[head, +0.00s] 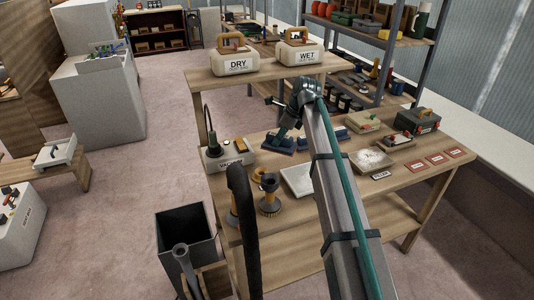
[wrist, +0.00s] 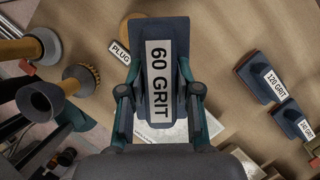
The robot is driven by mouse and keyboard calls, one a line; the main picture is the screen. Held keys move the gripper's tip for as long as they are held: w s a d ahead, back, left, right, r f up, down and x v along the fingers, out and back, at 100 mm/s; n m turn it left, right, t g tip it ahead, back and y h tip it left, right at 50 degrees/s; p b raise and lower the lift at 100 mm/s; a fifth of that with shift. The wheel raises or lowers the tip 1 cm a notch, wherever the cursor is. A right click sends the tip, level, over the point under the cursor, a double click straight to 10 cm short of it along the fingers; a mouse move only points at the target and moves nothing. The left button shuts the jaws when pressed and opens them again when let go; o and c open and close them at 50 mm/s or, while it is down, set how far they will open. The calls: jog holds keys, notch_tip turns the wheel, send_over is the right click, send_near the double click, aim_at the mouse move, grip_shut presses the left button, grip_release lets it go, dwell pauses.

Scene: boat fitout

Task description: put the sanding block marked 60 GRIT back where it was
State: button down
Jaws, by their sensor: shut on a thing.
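The sanding block marked 60 GRIT (wrist: 160,75) is dark blue with a white label. My gripper (wrist: 158,95) is shut on it, with one finger on each long side. In the wrist view it looks larger than the other blocks and seems held above the wooden bench; the exact gap cannot be told. In the head view my gripper (head: 283,132) is over the back part of the bench (head: 405,180), and the block (head: 277,145) shows below it. The bench surface under the block is hidden.
The 120 GRIT block (wrist: 262,78) and another block (wrist: 291,119) lie to the right. A PLUG label (wrist: 120,50) is beside the held block, partly covered. Two orange-handled tools (wrist: 58,95) stand at left. A pale panel (head: 297,180) lies in front. DRY (head: 238,65) and WET (head: 299,57) containers stand behind.

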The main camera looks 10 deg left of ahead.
jog(key=w+a+f+p, duration=0.1)
jog(key=w+f, duration=0.1)
jog(key=w, duration=0.2)
jog(key=w+f+p, duration=0.1)
jog(key=w+f, duration=0.2)
jog(key=w+a+f+p, duration=0.1)
jog(key=w+f, duration=0.1)
jog(key=w, duration=0.2)
jog(key=shift+w+a+f+p, duration=0.3)
jog(key=shift+a+f, duration=0.05)
jog(key=shift+f, duration=0.05)
jog(key=shift+w+a+f, duration=0.15)
jog(key=shift+w+f, duration=0.2)
jog(key=shift+f, duration=0.2)
jog(key=shift+w+f+p, duration=0.2)
jog(key=shift+f+p, duration=0.85)
jog(key=shift+f, duration=0.75)
jog(key=shift+f, duration=0.15)
jog(key=c, duration=0.8)
grip_release()
jog(key=b+v, duration=0.3)
jog(key=v, duration=0.9)
